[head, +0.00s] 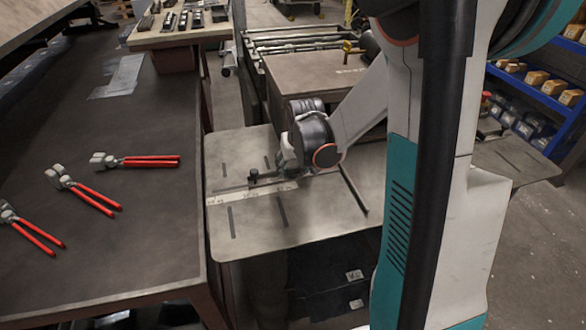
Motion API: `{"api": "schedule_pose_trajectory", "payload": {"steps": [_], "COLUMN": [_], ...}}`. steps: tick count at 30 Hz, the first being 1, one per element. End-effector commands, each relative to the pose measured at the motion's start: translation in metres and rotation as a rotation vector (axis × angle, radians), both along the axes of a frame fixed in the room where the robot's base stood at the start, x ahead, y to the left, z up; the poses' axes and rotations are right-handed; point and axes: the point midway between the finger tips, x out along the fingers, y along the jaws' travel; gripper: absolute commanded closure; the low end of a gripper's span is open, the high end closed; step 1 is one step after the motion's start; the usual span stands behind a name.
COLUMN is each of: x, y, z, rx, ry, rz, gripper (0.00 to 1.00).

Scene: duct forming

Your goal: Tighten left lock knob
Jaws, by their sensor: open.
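A small dark knob (254,176) stands upright on the fence bar near the left side of the grey slotted metal table (250,232). I take it to be the left lock knob. A pale scale strip (240,194) runs along the bar beside it. My gripper (281,163) is low over the table, just right of the knob. It looks apart from the knob, though its fingers are small and partly hidden by the wrist. I see nothing held in it. How tight the knob is cannot be seen.
A dark workbench (110,240) on the left holds several red-handled pliers (93,198). Behind the slotted table is a machine with a brown top (315,80). A blue shelf (545,95) with boxes stands at the right. My arm hides the table's right part.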

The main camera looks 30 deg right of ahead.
Motion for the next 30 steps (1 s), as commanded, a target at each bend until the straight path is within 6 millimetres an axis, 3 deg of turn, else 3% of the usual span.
{"api": "schedule_pose_trajectory", "payload": {"steps": [11,17,23,30], "x": [0.0016,0.0016,0.0016,0.0023], "y": [-0.0003,-0.0003,-0.0002,0.0014], "z": [-0.0044,-0.0044,-0.0044,-0.0046], "rx": [0.0,0.0,-0.001,-0.001], "ry": [0.0,0.0,0.0,0.001], "rz": [0.0,0.0,-0.009,-0.151], "gripper": [0.43,0.88,0.88,0.88]}}
